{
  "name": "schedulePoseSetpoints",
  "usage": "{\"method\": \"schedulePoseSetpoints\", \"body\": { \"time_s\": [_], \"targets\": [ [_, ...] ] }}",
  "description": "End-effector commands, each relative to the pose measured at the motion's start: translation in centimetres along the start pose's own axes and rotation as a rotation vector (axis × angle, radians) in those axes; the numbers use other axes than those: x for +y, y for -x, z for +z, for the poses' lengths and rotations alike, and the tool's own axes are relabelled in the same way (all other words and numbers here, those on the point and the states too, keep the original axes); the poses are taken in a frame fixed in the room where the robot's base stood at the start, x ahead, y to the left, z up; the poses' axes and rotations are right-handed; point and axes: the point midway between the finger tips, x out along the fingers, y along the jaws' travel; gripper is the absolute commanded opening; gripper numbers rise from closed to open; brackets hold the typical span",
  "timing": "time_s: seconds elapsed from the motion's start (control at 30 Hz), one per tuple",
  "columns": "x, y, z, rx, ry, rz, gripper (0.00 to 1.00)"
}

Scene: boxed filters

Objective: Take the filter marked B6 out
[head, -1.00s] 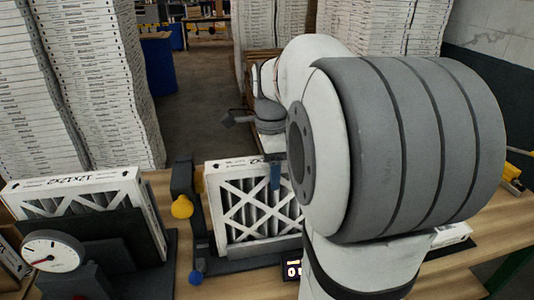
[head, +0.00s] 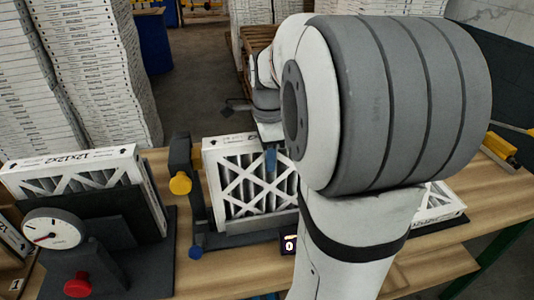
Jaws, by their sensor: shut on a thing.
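A white-framed pleated filter (head: 232,190) with a crossed white lattice stands upright in a dark fixture (head: 235,238) in the middle of the head view. Print shows along its top edge, but I cannot read a B6 mark. My gripper (head: 271,160), with a blue fingertip showing, is at the top edge of this filter and shut on it. My own arm hides the filter's right side and much of the gripper. A second filter (head: 105,159), printed 12x12x2, stands in a dark holder at the left.
A dial gauge (head: 52,228) and red knob (head: 78,286) stand at the left front. Another filter (head: 440,203) lies right of my arm. Stacked boxes stand behind.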

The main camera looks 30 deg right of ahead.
Motion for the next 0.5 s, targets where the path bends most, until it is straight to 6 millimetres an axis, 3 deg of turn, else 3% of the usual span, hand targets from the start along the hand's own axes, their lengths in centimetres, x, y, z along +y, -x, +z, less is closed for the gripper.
{"method": "schedulePoseSetpoints", "body": {
  "time_s": [0.2, 0.5],
  "targets": [
    [0.00, 0.02, 0.03, 0.000, 0.001, 0.000, 0.15],
    [-0.01, 0.20, 0.44, 0.000, 0.002, 0.000, 0.15]
  ]
}}
